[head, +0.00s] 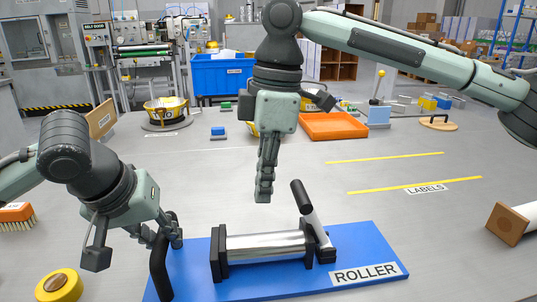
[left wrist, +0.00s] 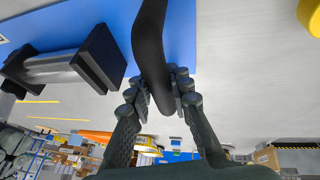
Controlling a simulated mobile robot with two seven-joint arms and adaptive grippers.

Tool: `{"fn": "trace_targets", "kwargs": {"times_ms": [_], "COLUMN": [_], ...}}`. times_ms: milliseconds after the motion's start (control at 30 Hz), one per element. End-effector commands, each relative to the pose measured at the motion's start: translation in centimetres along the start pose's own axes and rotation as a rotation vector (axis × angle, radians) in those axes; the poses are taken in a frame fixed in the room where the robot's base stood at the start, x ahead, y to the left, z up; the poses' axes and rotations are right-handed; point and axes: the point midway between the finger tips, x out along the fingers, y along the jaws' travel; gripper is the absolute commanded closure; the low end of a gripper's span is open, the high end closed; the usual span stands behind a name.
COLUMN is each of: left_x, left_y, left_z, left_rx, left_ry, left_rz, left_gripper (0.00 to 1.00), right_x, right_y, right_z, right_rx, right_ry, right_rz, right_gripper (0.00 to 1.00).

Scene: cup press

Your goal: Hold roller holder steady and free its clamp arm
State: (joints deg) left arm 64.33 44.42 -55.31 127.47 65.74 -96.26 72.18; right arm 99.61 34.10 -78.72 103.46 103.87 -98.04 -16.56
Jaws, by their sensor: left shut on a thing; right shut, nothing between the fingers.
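The roller holder has a blue base (head: 345,240) marked ROLLER, with a shiny silver roller (head: 265,245) lying between black end brackets (head: 218,255). A clamp arm (head: 312,222) with a black grip (head: 301,197) leans up and to the left at the roller's right end. A black upright handle (head: 158,268) stands at the base's left end. My left gripper (head: 172,238) is shut around it; the handle also shows between the fingers in the left wrist view (left wrist: 151,45). My right gripper (head: 263,197) is shut and empty, pointing down above the roller, left of the clamp arm's grip and apart from it.
A yellow tape roll (head: 59,286) and a brush (head: 16,215) lie at the left. An orange tray (head: 333,126) is further back. The table between the base and the LABELS sign (head: 428,188) is clear.

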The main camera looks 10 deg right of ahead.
Motion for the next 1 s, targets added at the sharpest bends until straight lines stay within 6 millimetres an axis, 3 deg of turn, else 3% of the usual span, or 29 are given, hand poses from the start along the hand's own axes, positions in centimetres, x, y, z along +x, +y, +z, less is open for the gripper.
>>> {"fn": "trace_targets", "kwargs": {"times_ms": [67,200,400,1000], "left_x": [-0.1,-0.1,-0.1,0.0], "left_y": [0.0,-0.1,0.0,0.0], "left_z": [-0.1,-0.1,-0.1,-0.1], "left_rx": [-0.002,-0.002,-0.002,0.0], "left_ry": [0.004,0.004,0.003,0.002], "left_rz": [-0.001,-0.001,0.0,0.001], "left_gripper": [1.0,1.0,1.0,1.0], "right_x": [1.6,0.9,0.4,0.2], "right_y": [-0.1,0.1,0.0,0.0], "right_z": [0.0,2.1,3.6,4.2], "right_rx": [0.0,0.004,0.0,0.001], "right_ry": [-0.001,0.001,0.001,0.066], "right_rz": [-0.002,0.004,0.001,-0.007], "right_gripper": [1.0,1.0,1.0,1.0]}}
